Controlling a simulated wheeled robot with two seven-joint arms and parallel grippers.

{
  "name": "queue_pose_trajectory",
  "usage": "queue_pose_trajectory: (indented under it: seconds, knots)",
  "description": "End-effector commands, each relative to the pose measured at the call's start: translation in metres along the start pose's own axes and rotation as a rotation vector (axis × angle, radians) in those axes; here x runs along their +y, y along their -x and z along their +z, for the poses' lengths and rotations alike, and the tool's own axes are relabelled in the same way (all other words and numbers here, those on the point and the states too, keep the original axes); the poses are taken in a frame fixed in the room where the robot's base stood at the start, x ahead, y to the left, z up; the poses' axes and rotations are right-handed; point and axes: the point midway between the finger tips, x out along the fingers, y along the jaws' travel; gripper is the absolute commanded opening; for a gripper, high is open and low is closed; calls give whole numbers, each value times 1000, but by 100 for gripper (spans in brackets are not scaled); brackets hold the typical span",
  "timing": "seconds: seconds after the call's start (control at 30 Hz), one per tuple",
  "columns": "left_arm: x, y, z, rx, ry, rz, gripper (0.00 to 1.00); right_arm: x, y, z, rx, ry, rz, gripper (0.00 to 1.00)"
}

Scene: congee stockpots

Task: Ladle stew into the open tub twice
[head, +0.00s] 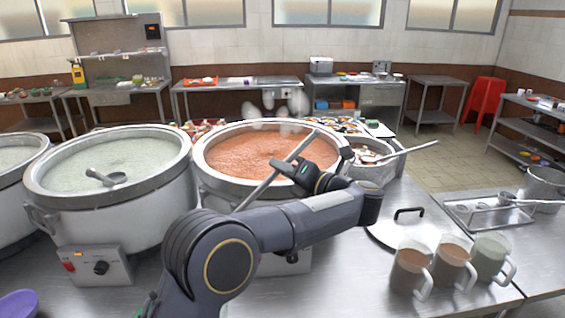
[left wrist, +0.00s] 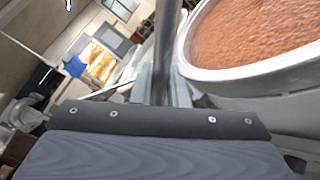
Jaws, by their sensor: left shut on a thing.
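My left gripper (head: 292,168) is shut on a thin grey metal handle (head: 268,182), which looks like a ladle's. The handle slants across the front rim of the pot of red-brown stew (head: 243,157). No bowl on it can be made out. In the left wrist view the handle (left wrist: 165,45) stands upright between the fingers, with the stew (left wrist: 250,30) at right. Three handled containers (head: 455,262) stand at front right; which thing is the open tub I cannot tell. My right gripper is not in view.
A pot of pale green congee (head: 118,160) with a ladle (head: 105,177) in it stands left. A smaller pot (head: 372,158) with a long handle across it stands right of the stew. A flat lid (head: 408,228) with a black handle lies by the containers. Front-centre counter is clear.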

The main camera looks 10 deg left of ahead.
Motion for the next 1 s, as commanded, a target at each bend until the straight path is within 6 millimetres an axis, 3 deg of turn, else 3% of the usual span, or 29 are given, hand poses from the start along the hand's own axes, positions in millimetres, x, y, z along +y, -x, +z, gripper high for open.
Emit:
queue_pose_trajectory:
  seconds: [1.0]
  knots:
    - [-92,0,-71,-1,-3,1,0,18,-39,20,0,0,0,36]
